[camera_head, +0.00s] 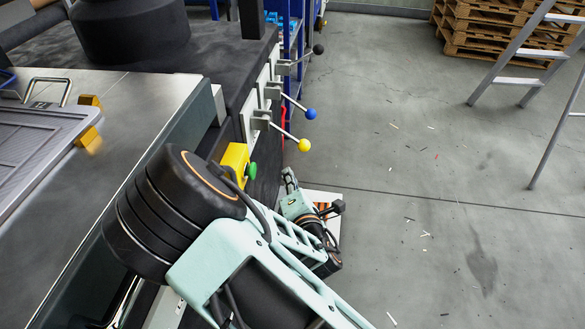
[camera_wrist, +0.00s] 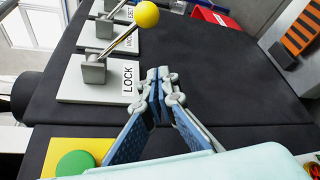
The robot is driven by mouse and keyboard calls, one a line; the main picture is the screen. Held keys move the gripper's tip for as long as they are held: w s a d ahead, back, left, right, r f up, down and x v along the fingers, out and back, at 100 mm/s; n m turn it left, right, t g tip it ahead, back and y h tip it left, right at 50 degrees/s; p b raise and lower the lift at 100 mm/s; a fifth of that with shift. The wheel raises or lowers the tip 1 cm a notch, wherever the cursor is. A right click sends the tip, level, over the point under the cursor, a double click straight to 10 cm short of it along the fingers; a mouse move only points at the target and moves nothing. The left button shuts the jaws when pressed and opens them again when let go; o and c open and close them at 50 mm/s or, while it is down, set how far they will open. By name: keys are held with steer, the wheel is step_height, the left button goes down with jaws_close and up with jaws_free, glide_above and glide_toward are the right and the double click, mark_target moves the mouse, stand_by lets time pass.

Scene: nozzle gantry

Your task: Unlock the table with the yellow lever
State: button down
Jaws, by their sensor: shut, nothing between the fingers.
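The yellow lever (camera_head: 304,145) is a metal rod with a yellow ball, sticking out to the right from a bracket on the table's side panel in the head view. In the wrist view its yellow ball (camera_wrist: 146,14) is at the top, and its bracket sits on a white plate labelled LOCK (camera_wrist: 128,78). My gripper (camera_head: 289,178) is just below the yellow ball in the head view. In the wrist view its fingertips (camera_wrist: 160,76) meet with nothing between them, right of the LOCK plate and apart from the lever.
A blue-ball lever (camera_head: 311,113) and a black-ball lever (camera_head: 318,48) are farther along the same side. A yellow box with a green button (camera_head: 251,170) is nearer. A metal table (camera_head: 150,100) lies left. The floor (camera_head: 420,160) to the right is mostly clear, with a ladder (camera_head: 515,55) and pallets (camera_head: 490,35) beyond.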

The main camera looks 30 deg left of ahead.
steer(key=w+a+b, duration=0.1)
steer(key=w+a, duration=0.1)
steer(key=w, duration=0.6)
steer(key=shift+b, duration=0.4)
steer(key=shift+a+r, duration=0.1)
steer(key=shift+r, duration=0.05)
steer(key=r+p, duration=0.1)
steer(key=d+r+n+p, duration=0.1)
steer(key=p, duration=0.1)
steer(key=shift+w+d+h, duration=0.1)
steer(key=shift+w+h, duration=0.1)
steer(key=shift+h, duration=0.2)
step_height(320, 180, up, 12)
steer(key=n+h+p, duration=0.6)
steer(key=n+p, duration=0.2)
steer(key=p, duration=0.6)
glide_above(299, 147)
steer(key=d, duration=0.2)
steer(key=shift+s+a+r, duration=0.1)
steer(key=shift+s+a, duration=0.05)
steer(key=shift+s, duration=0.3)
steer(key=shift+a+r+t, duration=0.15)
steer(key=shift+r+t, duration=0.05)
steer(key=shift+t, duration=0.1)
